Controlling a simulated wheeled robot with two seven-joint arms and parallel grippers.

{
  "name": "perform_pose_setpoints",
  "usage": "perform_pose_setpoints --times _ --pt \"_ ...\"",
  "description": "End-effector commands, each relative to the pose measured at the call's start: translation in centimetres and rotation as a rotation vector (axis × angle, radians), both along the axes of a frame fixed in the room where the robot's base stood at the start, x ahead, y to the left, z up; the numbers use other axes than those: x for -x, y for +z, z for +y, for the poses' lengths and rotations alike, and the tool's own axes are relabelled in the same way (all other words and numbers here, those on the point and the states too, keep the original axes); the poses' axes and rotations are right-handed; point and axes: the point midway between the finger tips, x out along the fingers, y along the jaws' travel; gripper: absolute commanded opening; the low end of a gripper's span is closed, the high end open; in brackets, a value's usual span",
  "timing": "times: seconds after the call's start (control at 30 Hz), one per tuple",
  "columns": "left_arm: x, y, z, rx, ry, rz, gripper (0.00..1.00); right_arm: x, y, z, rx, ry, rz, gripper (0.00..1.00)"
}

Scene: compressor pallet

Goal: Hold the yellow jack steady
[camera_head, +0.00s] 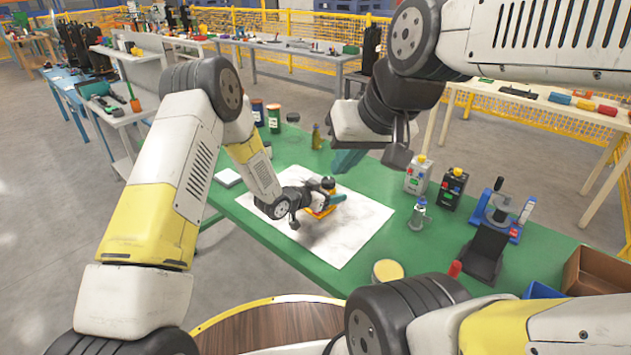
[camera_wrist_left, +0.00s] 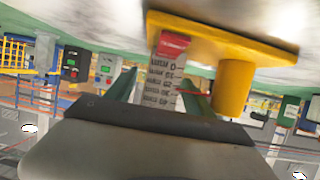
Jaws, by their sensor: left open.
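The yellow jack (camera_head: 320,212) stands on the white sheet on the green table, mostly hidden by my left gripper (camera_head: 335,198) in the head view. In the left wrist view the jack shows upside down, with a wide yellow plate (camera_wrist_left: 225,38) and a yellow post (camera_wrist_left: 235,86). A grey graduated scale with a red label (camera_wrist_left: 165,78) lies between the two dark green fingers of my open left gripper (camera_wrist_left: 160,92). I cannot tell whether the fingers touch it. My right gripper (camera_head: 350,160) hangs above the table, farther back; its finger gap is not clear.
The white sheet (camera_head: 360,225) has bare room right of the jack. Several bottles and small devices, a blue-based press (camera_head: 500,215) and a cardboard box (camera_head: 597,275) stand to the right. Jars (camera_head: 273,118) stand at the back left. A yellow-lidded jar (camera_head: 387,271) is near the front edge.

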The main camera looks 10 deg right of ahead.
Motion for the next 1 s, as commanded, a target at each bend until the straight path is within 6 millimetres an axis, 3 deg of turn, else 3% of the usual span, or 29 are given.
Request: perform_pose_setpoints --times 0.2,0.5,0.53,1.0 --pt "-0.01 -0.03 0.00 0.000 0.000 0.000 0.62 0.00 0.00 0.00 0.000 0.000 0.000 0.00" --pt "-0.01 -0.01 0.01 0.000 0.000 0.000 0.03 0.00 0.00 0.00 0.000 0.000 0.000 0.00" --pt "-0.01 -0.01 0.01 0.000 0.000 0.000 0.00 0.00 0.00 0.00 0.000 0.000 0.000 0.00" --pt "-0.02 0.00 0.02 0.000 0.001 0.000 0.00 0.00 0.00 0.00 0.000 0.000 0.000 0.00"
